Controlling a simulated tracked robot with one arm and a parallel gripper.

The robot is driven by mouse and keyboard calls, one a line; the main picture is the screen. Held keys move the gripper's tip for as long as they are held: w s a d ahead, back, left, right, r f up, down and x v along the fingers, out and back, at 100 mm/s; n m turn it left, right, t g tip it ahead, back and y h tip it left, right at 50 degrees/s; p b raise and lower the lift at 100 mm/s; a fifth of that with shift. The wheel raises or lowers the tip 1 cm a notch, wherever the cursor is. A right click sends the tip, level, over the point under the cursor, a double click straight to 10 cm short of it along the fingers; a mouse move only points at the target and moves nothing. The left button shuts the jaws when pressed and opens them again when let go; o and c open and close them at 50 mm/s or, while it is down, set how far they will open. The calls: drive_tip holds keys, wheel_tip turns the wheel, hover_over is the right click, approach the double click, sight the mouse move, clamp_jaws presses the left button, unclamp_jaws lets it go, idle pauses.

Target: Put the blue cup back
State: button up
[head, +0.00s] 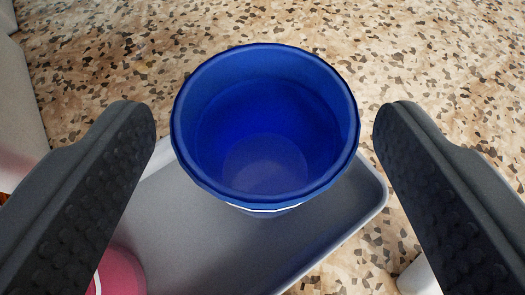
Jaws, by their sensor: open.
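The blue cup (265,185) stands upright in the middle of the head view, its open mouth facing me. It looks empty inside. It stands on a grey tray (345,205), near one end of it. My gripper (264,117) is open. One dark padded finger is to the left of the cup and the other to the right, with a gap on each side, so neither touches it. The lower part of the cup is mostly hidden beneath its rim.
A pink object (122,272) is at the lower left, partly behind my left finger. A white object (418,277) shows at the lower right, partly behind my right finger. A pale upright surface (22,110) is at the left edge. The speckled floor (440,60) beyond the tray is clear.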

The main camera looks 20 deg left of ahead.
drive_tip(key=v, duration=1.2)
drive_tip(key=w+r+t+h, duration=0.2)
drive_tip(key=w+r, duration=0.1)
drive_tip(key=r, duration=0.6)
drive_tip(key=w+r+t+h, duration=0.2)
drive_tip(key=w+r+h, duration=0.1)
drive_tip(key=r, duration=0.5)
drive_tip(key=s+a+r+m+h, duration=0.1)
drive_tip(key=a+r+m+h, duration=0.1)
drive_tip(key=r, duration=0.5)
drive_tip(key=s+a+r+m+h, duration=0.2)
drive_tip(key=r, duration=0.6)
drive_tip(key=s+a+r+y, duration=0.2)
drive_tip(key=s+a+r, duration=0.2)
drive_tip(key=a, duration=0.5)
drive_tip(key=s+a+r+y, duration=0.2)
drive_tip(key=s+a+r, duration=0.2)
drive_tip(key=s+a, duration=0.5)
drive_tip(key=shift+s+a+r+g+y, duration=0.2)
drive_tip(key=shift+a+r+g+y, duration=0.15)
drive_tip(key=shift+a, duration=0.15)
